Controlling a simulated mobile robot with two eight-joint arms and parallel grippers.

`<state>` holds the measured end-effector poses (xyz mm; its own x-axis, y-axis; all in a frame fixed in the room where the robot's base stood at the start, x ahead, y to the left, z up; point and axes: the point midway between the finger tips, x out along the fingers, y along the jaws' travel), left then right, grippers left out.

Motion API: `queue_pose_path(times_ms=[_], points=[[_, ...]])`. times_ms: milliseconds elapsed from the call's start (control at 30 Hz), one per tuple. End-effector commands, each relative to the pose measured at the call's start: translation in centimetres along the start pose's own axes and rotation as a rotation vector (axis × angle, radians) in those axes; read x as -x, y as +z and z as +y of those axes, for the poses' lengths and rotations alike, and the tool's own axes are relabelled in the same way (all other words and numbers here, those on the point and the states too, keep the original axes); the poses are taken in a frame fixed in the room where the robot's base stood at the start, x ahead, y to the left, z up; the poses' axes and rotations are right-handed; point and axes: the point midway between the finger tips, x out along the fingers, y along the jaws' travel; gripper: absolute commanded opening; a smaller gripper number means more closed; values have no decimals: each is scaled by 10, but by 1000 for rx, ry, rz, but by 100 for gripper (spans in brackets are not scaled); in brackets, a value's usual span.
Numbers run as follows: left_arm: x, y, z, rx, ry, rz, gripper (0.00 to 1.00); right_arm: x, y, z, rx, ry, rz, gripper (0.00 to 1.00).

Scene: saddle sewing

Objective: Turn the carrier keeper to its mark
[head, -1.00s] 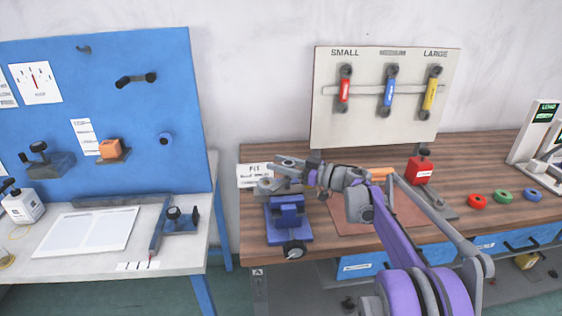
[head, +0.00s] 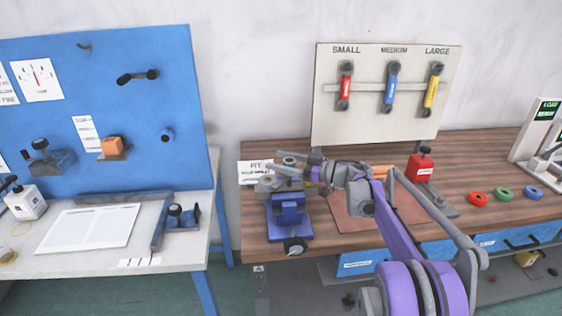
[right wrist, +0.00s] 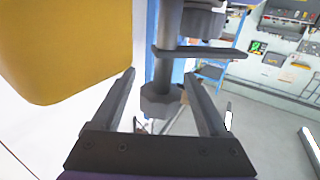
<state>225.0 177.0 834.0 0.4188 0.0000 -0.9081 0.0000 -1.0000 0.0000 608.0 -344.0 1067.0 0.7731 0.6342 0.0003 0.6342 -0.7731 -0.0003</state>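My right gripper (head: 279,160) is above the blue vise-like fixture (head: 288,212) at the left end of the wooden bench. Its two fingers stand apart. In the right wrist view the open fingers (right wrist: 165,98) flank the faceted grey end (right wrist: 160,100) of a vertical shaft, with no clear contact. A flat dark lever (right wrist: 208,53) sticks out sideways from that shaft. I cannot tell for sure which part is the carrier keeper, and its mark is not readable. My left gripper is out of view.
A yellow block (right wrist: 70,45) fills the upper left of the right wrist view, close to the left finger. A red block-shaped item (head: 421,168) and colored rings (head: 504,195) are farther right on the bench (head: 340,155). The white table (head: 100,255) stands left across a gap.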

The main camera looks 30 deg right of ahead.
Motion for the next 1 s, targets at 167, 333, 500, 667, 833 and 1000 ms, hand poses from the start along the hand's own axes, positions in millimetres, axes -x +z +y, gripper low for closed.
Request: queue_pose_path(times_ms=[167,333,500,667,833,1000], points=[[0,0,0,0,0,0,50,2,0,0,0,0,0,77],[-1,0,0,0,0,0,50,21,0,1,0,3,-1,77],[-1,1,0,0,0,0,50,56,0,1,0,4,-1,77],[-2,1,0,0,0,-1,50,86,0,0,0,3,0,77],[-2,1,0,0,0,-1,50,104,0,0,1,1,0,77],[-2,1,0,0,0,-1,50,108,0,0,0,0,0,77]])
